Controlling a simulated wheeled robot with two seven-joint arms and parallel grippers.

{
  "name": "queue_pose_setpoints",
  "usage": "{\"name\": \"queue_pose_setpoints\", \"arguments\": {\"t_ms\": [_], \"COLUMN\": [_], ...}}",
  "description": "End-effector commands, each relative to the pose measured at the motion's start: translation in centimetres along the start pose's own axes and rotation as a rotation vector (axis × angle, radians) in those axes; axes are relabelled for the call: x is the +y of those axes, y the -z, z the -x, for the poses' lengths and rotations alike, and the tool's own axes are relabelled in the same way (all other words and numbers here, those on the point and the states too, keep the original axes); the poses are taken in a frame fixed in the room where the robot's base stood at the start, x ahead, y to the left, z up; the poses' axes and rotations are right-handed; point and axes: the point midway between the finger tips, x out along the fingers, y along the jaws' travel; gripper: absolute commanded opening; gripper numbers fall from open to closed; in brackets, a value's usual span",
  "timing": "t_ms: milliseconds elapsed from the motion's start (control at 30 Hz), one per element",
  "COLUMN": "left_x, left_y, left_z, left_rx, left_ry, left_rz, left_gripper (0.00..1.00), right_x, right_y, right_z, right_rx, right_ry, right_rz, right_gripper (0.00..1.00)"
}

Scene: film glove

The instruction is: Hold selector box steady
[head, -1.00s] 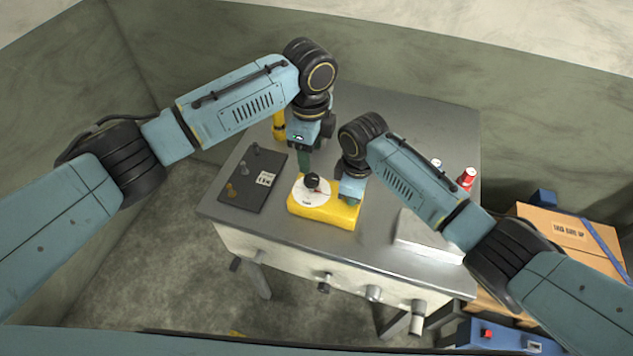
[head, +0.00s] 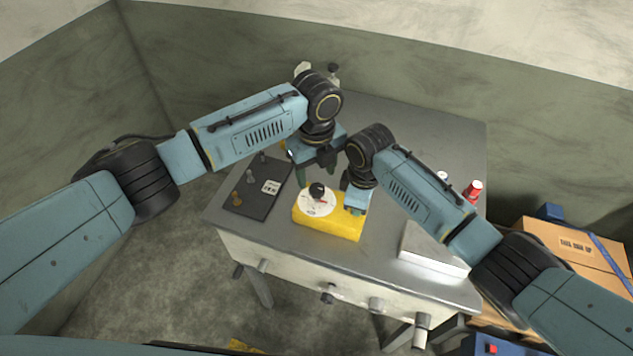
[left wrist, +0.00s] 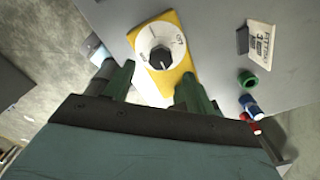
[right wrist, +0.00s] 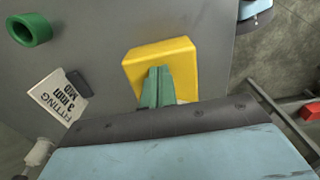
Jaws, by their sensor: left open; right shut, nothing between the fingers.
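The yellow selector box (head: 330,222) sits on the grey table near its front edge. Its white dial (head: 312,204) with a black knob (head: 318,189) faces up; both also show in the left wrist view, dial (left wrist: 148,40) and knob (left wrist: 160,58). My left gripper (head: 316,172) is open and empty behind and above the dial, its green fingers spread apart in the left wrist view (left wrist: 155,85). My right gripper (head: 354,208) is over the box's right end. Its fingers (right wrist: 159,70) are shut together against or just above the yellow top; I cannot tell contact.
A dark board with small pegs (head: 259,198) lies left of the box. A white box (head: 434,250) is at right, a red can (head: 473,191) behind it. The right wrist view shows a green ring (right wrist: 30,30) and a label card (right wrist: 58,97). Cardboard boxes (head: 570,250) stand right.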

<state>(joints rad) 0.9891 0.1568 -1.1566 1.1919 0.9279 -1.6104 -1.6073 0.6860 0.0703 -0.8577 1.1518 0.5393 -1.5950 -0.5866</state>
Motion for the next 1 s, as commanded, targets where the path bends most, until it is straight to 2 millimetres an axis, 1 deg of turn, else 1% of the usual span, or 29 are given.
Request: {"name": "queue_pose_setpoints", "arguments": {"t_ms": [33,100,233,400,633,667,900,1000], "left_x": [0.0,0.0,0.0,0.0,-0.1,-0.1,-0.1,0.0], "left_y": [0.1,0.1,0.0,0.0,0.0,0.0,0.0,0.0], "left_z": [-1.1,-2.2,-3.7,-4.5,-4.6,-4.6,-4.5,-4.5], "left_rx": [0.001,0.000,0.000,-0.001,-0.001,-0.001,-0.001,0.000], "left_ry": [-0.002,-0.002,-0.001,0.001,0.001,0.001,0.001,0.000], "left_rz": [0.001,0.001,0.001,0.001,0.001,0.001,0.001,0.001], "left_gripper": [0.55,0.55,0.55,0.55,0.55,0.54,0.23,0.11], "right_x": [-0.5,-0.5,-0.5,-0.5,-0.5,-0.5,-0.5,-0.5], "right_y": [-0.2,-0.2,-0.2,-0.3,-0.3,-0.3,-0.3,-0.3], "right_z": [-0.7,-0.7,-0.7,-0.7,-0.7,-0.7,-0.7,-0.7], "right_rx": [-0.008,-0.008,-0.008,-0.008,-0.008,-0.008,-0.008,-0.008], "right_ry": [0.012,0.012,0.012,0.012,0.012,0.012,0.012,0.011], "right_rz": [0.001,0.001,0.001,0.001,0.001,0.001,0.000,0.000], "right_gripper": [0.00,0.00,0.00,0.00,0.00,0.00,0.00,0.00]}}
